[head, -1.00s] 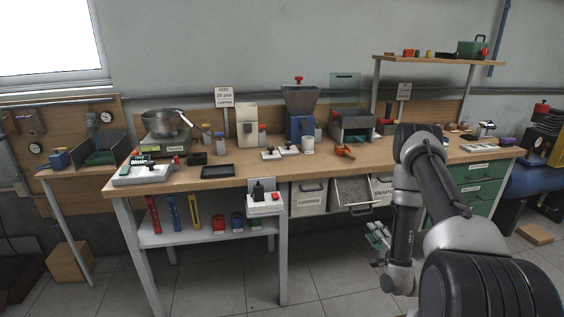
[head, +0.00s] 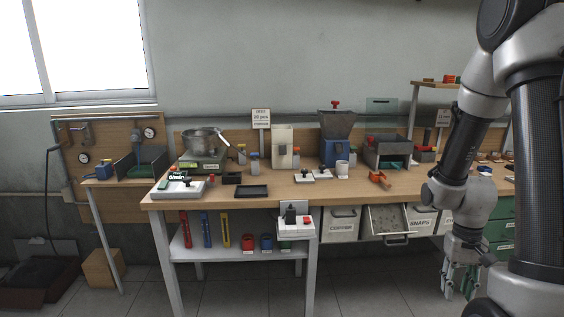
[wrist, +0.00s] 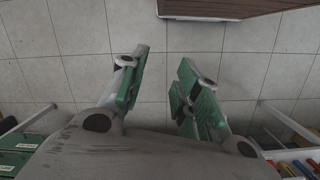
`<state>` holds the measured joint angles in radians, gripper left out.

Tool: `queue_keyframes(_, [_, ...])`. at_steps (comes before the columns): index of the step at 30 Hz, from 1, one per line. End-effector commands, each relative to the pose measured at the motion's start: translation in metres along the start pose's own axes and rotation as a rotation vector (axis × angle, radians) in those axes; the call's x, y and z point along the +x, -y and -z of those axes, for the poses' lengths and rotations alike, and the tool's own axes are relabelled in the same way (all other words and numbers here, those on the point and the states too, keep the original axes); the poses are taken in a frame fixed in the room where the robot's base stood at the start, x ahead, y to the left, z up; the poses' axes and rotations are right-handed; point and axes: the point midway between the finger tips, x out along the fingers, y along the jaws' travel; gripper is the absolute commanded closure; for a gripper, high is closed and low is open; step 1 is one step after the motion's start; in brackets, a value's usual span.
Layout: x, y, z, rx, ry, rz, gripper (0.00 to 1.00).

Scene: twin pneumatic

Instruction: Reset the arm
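My gripper (head: 460,282) hangs low at the right of the head view, in front of the workbench and pointing down. In the wrist view my gripper (wrist: 155,95) shows two green-padded fingers spread wide apart. Only bare floor tiles show between them, so it is open and empty. My arm rises along the right side of the head view, bent at the elbow, and hides part of the bench's right end.
The workbench (head: 320,190) carries a pan on a scale (head: 203,161), a blue hopper machine (head: 337,150) and an orange tool (head: 379,179). A drawer (head: 390,220) stands partly open left of my gripper. A wooden box (head: 104,267) sits on the floor at left.

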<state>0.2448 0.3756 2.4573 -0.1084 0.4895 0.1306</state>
Motion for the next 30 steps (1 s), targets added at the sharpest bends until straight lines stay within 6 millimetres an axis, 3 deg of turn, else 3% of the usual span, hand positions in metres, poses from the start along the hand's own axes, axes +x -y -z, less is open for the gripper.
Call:
queue_keyframes(1, [-0.026, 0.003, -0.012, -0.027, -0.004, -0.003, 0.68])
queue_keyframes(6, [-0.097, 0.013, -0.062, -0.107, -0.006, 0.003, 0.68])
queue_keyframes(12, [-0.161, 0.026, -0.111, -0.163, -0.121, 0.028, 0.68])
queue_keyframes(15, [-0.189, 0.032, -0.124, -0.185, -0.244, 0.045, 0.68])
queue_keyframes(22, [-0.236, 0.040, -0.142, -0.236, -0.491, 0.075, 0.68])
queue_keyframes(30, [-0.249, 0.045, -0.148, -0.266, -0.557, 0.086, 0.68])
